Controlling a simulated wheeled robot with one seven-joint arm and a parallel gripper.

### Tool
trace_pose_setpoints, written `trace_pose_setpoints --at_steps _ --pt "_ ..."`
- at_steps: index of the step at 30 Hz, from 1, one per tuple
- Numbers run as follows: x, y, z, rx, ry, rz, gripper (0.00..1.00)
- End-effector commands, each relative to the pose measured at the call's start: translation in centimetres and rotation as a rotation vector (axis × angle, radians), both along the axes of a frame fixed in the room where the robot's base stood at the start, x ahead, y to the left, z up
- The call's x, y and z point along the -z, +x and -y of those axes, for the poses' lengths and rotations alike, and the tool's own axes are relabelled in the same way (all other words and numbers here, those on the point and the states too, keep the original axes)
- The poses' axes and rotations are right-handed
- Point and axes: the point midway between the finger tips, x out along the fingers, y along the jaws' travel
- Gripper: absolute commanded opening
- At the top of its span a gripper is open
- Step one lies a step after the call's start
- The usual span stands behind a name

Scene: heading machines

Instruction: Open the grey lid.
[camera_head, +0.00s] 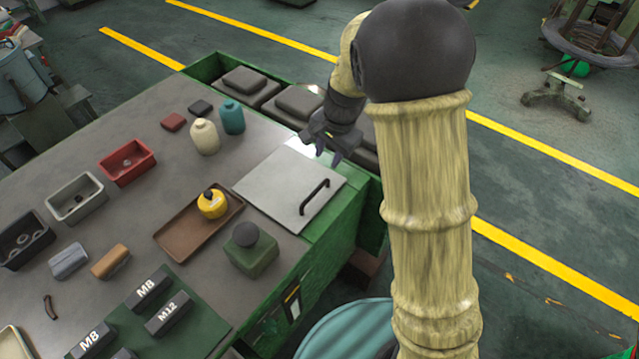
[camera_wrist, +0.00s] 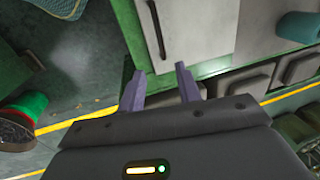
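The grey lid (camera_head: 284,187) lies flat and closed at the right side of the workbench top, with a black bar handle (camera_head: 314,197) near its front right edge. In the wrist view the lid (camera_wrist: 197,25) is at the top, with its handle (camera_wrist: 157,28) to the left. My gripper (camera_head: 328,158) is above the lid's far right edge, apart from the handle. In the wrist view my gripper (camera_wrist: 160,88) has its two fingers spread with nothing between them. My arm covers part of the right side of the head view.
Cream (camera_head: 204,137) and teal (camera_head: 232,117) bottles stand further back. Dark grey boxes (camera_head: 243,82) sit in a green trough (camera_head: 205,68) along the bench's far edge.

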Motion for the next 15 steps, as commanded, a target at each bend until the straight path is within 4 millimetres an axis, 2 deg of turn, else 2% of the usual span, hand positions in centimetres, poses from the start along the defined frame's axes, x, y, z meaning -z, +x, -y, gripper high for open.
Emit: trace_pose_setpoints --at_steps 15 --pt "9.0 1.0 -1.3 0.0 -0.001 -0.005 0.34"
